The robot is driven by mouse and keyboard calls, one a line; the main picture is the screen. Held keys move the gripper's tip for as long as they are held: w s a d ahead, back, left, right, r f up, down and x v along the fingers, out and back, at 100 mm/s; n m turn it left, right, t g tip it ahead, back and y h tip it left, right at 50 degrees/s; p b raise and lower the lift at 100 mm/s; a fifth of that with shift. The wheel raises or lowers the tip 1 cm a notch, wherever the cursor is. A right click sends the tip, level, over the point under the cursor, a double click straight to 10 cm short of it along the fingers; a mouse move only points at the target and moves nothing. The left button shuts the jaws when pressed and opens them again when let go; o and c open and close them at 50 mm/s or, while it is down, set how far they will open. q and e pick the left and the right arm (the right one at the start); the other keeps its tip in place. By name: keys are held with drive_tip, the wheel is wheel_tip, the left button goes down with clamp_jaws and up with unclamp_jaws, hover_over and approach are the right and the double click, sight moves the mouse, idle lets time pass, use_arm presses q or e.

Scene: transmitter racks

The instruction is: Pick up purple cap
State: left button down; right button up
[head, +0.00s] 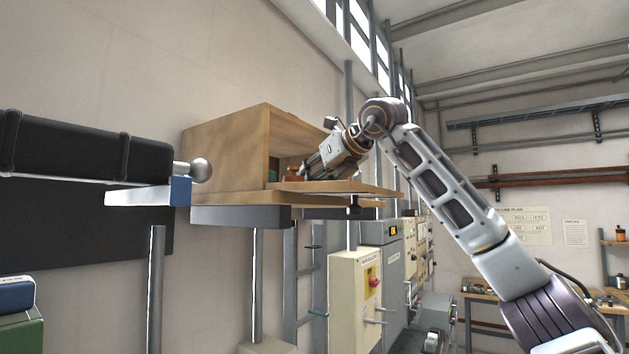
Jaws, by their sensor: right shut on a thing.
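My right gripper (312,170) reaches in from the right to the open front of a wooden cabinet (225,151). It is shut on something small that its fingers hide. A small orange-red object (293,173) shows right at the fingertips, and I cannot tell whether it is held or stands behind them. A bit of a green object (273,169) shows deeper inside. I cannot make out a purple cap in this view. My left gripper is not in view.
A wooden flap or shelf (375,189) sticks out below the gripper. Grey and cream electrical cabinets (355,285) stand below along the wall. A workbench (480,297) is at far right.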

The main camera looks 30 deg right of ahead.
drive_tip(key=shift+r, duration=0.5)
drive_tip(key=shift+s+r, duration=0.15)
drive_tip(key=shift+s, duration=0.05)
drive_tip(key=shift+s+d+b, duration=0.1)
drive_tip(key=shift+s+b, duration=0.25)
drive_tip(key=s+b, duration=0.1)
drive_tip(key=s, duration=0.2)
drive_tip(key=s+d+b, duration=0.1)
drive_tip(key=s, duration=0.3)
drive_tip(key=s+d+b, duration=0.1)
drive_tip(key=s, duration=0.2)
drive_tip(key=shift+s, duration=0.35)
drive_tip(key=s+d, duration=0.2)
drive_tip(key=s, duration=0.8)
drive_tip(key=s+d, duration=0.2)
drive_tip(key=s, duration=0.7)
drive_tip(key=shift+s+b, duration=0.35)
